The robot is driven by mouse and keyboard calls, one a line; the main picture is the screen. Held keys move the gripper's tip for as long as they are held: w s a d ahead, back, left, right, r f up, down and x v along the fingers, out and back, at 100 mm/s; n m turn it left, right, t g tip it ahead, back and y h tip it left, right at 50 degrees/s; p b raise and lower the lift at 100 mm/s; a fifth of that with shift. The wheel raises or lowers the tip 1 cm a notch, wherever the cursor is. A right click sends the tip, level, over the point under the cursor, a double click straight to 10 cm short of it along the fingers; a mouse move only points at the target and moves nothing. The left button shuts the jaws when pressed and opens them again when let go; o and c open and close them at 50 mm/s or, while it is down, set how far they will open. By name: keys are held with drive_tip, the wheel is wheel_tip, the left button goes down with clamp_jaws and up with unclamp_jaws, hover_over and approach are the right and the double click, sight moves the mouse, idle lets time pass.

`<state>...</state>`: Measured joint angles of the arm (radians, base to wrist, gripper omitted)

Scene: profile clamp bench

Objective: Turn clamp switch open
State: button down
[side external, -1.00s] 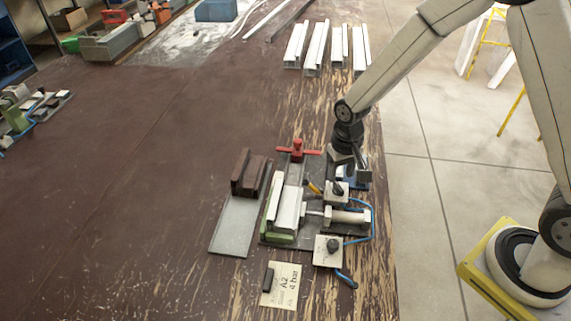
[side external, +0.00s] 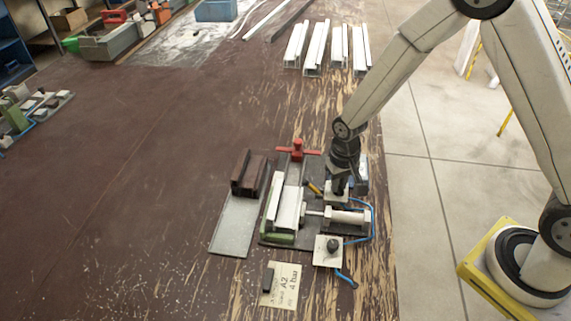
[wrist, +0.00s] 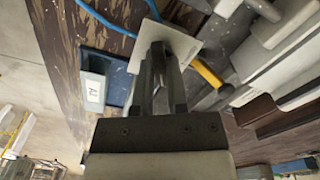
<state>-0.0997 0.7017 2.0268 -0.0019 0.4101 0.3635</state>
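The clamp switch is a dark knob on a small white plate (wrist: 188,48), beside the clamp's cylinder (side external: 345,217). My gripper (side external: 338,188) points down over this plate in the side view, and its fingertips hide the knob. In the wrist view my gripper's fingers (wrist: 158,52) reach the plate with only a narrow space between them. I cannot tell whether they grip the knob. The clamp holds a white profile (side external: 288,208) over a green block (side external: 278,237); the cylinder's rod points toward the profile.
A second dark knob (side external: 333,245) sits on another white plate in front. A yellow handle (wrist: 208,73) lies close to my fingers. A red part (side external: 297,150) stands behind the clamp. A blue bin (wrist: 103,78) and blue hose (side external: 372,220) are near. The left bench is mostly bare.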

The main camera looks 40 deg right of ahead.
drive_tip(key=shift+n, duration=0.5)
drive_tip(key=n, duration=1.1)
drive_tip(key=shift+s, duration=0.1)
idle(0.6)
drive_tip(key=c, duration=0.6)
unclamp_jaws()
drive_tip(key=shift+c, duration=0.2)
drive_tip(key=shift+r, duration=0.1)
drive_tip(key=shift+r, duration=3.8)
